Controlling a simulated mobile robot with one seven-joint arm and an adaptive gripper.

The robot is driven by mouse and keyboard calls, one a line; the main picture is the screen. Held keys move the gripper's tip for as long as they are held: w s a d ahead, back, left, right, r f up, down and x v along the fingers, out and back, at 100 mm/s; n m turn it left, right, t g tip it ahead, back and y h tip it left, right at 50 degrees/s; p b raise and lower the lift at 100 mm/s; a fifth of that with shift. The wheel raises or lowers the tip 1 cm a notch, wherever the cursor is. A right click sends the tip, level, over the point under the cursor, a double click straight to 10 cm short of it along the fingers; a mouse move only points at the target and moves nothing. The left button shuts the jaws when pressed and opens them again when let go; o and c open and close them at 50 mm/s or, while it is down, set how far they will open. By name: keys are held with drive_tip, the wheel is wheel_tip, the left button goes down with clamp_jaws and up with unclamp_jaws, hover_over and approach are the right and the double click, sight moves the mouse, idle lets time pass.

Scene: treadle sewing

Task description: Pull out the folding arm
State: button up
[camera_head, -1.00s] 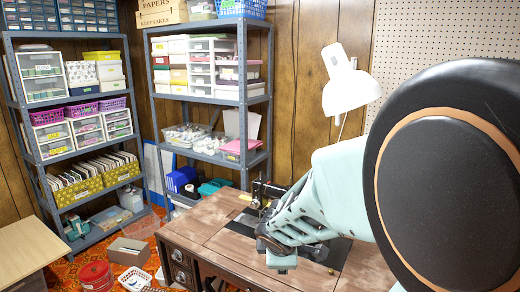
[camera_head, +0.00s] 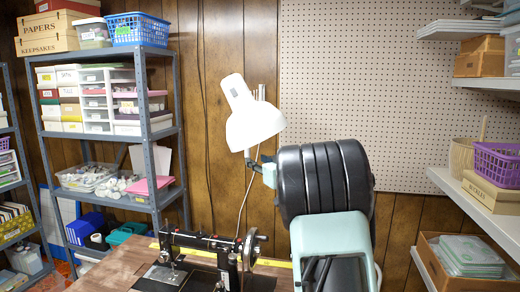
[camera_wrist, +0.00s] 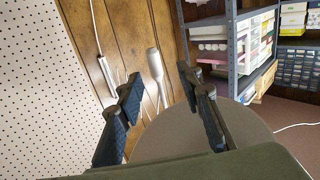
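The white lamp has a cone shade (camera_head: 255,128) that hangs above the sewing table in the head view. A thin pole and cord show beside it. My gripper (camera_head: 253,168) is just below the shade, partly hidden behind my own arm. In the wrist view its two dark fingers (camera_wrist: 162,100) are apart, with nothing gripped. A white rod-like lamp part (camera_wrist: 154,66) shows between and beyond the fingertips. A large pale rounded surface (camera_wrist: 178,133), seemingly the shade, lies behind the fingers. I cannot tell whether the fingers touch the lamp.
A black sewing machine (camera_head: 205,247) stands on the wooden table (camera_head: 108,272) under the lamp. A metal shelf (camera_head: 160,185) with boxes is at left. Wall shelves (camera_head: 475,205) are at right. Pegboard (camera_head: 390,90) and wood panelling are behind.

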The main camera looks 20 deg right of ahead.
sight(249, 151)
drive_tip(key=shift+m, duration=0.3)
drive_tip(key=shift+w+r+p, duration=0.1)
drive_tip(key=shift+w+r, duration=0.1)
drive_tip(key=shift+w, duration=1.6)
drive_tip(key=shift+w+r+p, duration=0.15)
drive_tip(key=shift+w, duration=1.7)
drive_tip(key=shift+w+r+p, duration=0.1)
drive_tip(key=shift+w+r, duration=0.1)
drive_tip(key=shift+w, duration=1.6)
clamp_jaws()
